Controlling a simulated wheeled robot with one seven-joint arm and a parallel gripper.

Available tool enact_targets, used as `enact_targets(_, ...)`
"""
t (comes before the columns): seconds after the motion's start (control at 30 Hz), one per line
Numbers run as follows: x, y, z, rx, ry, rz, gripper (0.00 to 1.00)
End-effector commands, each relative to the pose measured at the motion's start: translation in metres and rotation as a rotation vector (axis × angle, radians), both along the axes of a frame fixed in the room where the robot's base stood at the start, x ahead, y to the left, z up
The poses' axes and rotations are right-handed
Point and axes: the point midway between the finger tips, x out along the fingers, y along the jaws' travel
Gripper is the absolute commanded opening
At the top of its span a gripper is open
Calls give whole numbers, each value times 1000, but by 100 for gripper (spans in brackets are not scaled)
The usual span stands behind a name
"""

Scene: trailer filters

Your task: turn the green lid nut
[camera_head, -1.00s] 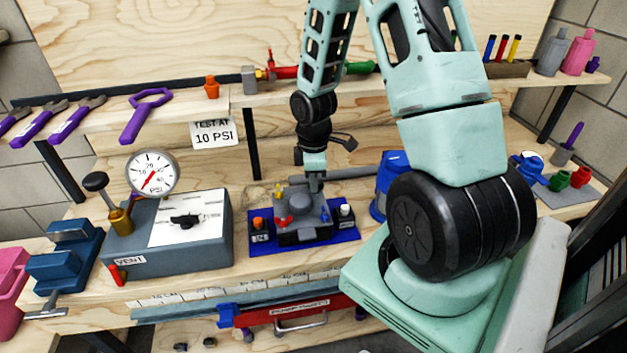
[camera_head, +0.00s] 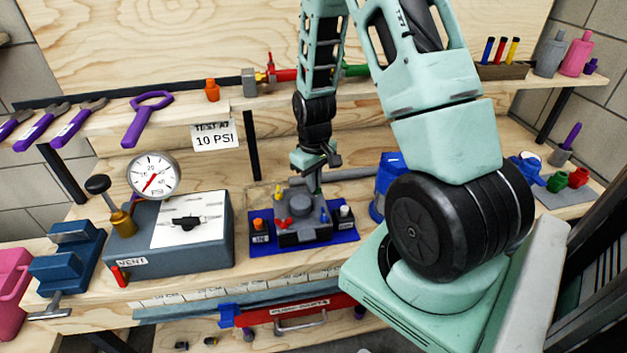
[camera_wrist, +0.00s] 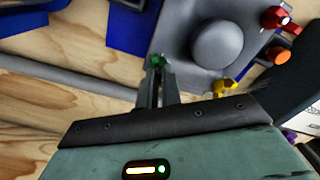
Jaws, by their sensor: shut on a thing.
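The green lid nut (camera_wrist: 156,61) shows in the wrist view between the tips of my gripper (camera_wrist: 157,72), at the edge of the grey filter housing (camera_wrist: 190,35). My gripper is shut on the nut. In the head view my gripper (camera_head: 317,185) reaches down to the back right of the housing (camera_head: 304,232), and the nut is hidden there. The housing has a round raised lid centre (camera_wrist: 217,43). A red nut (camera_wrist: 276,17) and a yellow nut (camera_wrist: 225,87) show at other edges of the lid.
The housing stands on a blue mat (camera_head: 262,245) with an orange-capped bottle (camera_head: 259,228) and a white-capped bottle (camera_head: 344,216). A grey bar (camera_head: 352,174) lies behind it. A grey gauge box (camera_head: 190,255) stands left and a blue canister (camera_head: 388,185) right.

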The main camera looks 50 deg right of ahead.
Motion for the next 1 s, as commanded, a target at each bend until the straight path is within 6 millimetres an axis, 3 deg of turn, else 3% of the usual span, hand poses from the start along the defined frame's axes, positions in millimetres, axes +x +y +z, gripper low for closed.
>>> enact_targets(0.5, 0, -3, 1, -1, -2, -427, 0)
enact_targets(1.0, 0, -4, 1, -1, -3, -576, 0)
